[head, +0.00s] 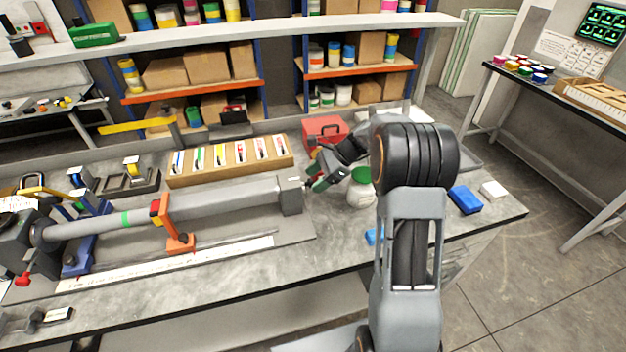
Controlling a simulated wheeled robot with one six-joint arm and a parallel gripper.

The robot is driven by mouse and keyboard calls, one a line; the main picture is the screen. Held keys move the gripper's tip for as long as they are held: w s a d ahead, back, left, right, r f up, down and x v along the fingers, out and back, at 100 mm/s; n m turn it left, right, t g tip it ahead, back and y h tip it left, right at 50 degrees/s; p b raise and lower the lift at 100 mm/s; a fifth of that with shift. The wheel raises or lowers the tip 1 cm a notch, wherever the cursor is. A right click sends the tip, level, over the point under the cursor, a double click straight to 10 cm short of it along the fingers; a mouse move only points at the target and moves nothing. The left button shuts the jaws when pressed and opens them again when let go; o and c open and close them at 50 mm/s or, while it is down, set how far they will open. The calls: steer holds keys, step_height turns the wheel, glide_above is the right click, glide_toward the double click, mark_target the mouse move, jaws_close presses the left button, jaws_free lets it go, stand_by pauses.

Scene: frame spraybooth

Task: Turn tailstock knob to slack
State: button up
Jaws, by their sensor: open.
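A long grey frame jig lies along the bench, with a tube bearing a green band (127,218) resting in it. The grey end block (291,196) at the jig's right end looks like the tailstock. My gripper (317,180) is just right of this block, reaching in from the right. It is open, with nothing visible between its fingers. The tailstock knob cannot be made out clearly; the gripper may hide it. I cannot tell whether the fingers touch anything. An orange clamp (180,243) sits at the jig's middle, and a dark block with a red handle (22,280) at its left end.
A white jar with a green lid (361,190) stands close right of my gripper. A red toolbox (325,131) and a wooden rack of coloured cards (232,160) are behind. A blue block (465,199) and a white block (493,189) lie at right. The front right bench is mostly clear.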

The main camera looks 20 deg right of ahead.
steer(key=shift+a+f, duration=0.5)
steer(key=c, duration=0.9)
